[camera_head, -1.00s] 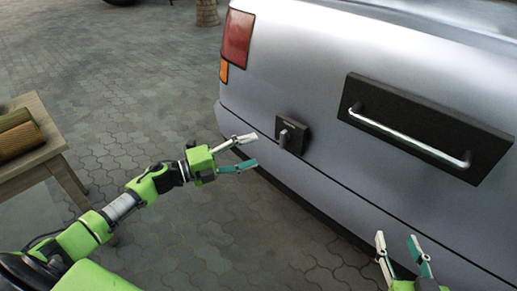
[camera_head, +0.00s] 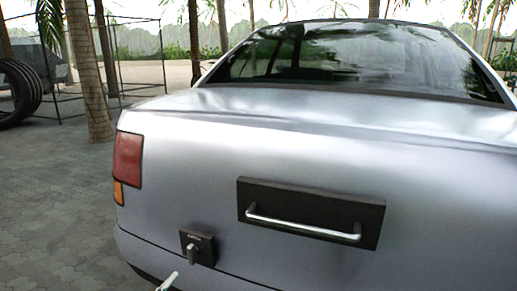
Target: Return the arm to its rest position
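A single pale fingertip of my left gripper (camera_head: 167,282) shows at the bottom edge, just below and left of the black latch (camera_head: 198,247) on the silver car. A gap shows between the fingertip and the latch's small grey knob. The rest of the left gripper and its arm are below the picture, so its opening is hidden. My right gripper and arm are out of view. The silver car (camera_head: 190,170) stands with its rear toward me and its trunk lid closed. A black plate with a silver bar handle (camera_head: 305,228) is fixed on its rear.
The car's rear fills the middle and right. Paved ground (camera_head: 55,215) lies open at the left. A palm trunk (camera_head: 88,80), a metal frame and stacked black tires (camera_head: 20,92) stand further back. The wooden table seen earlier is out of view.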

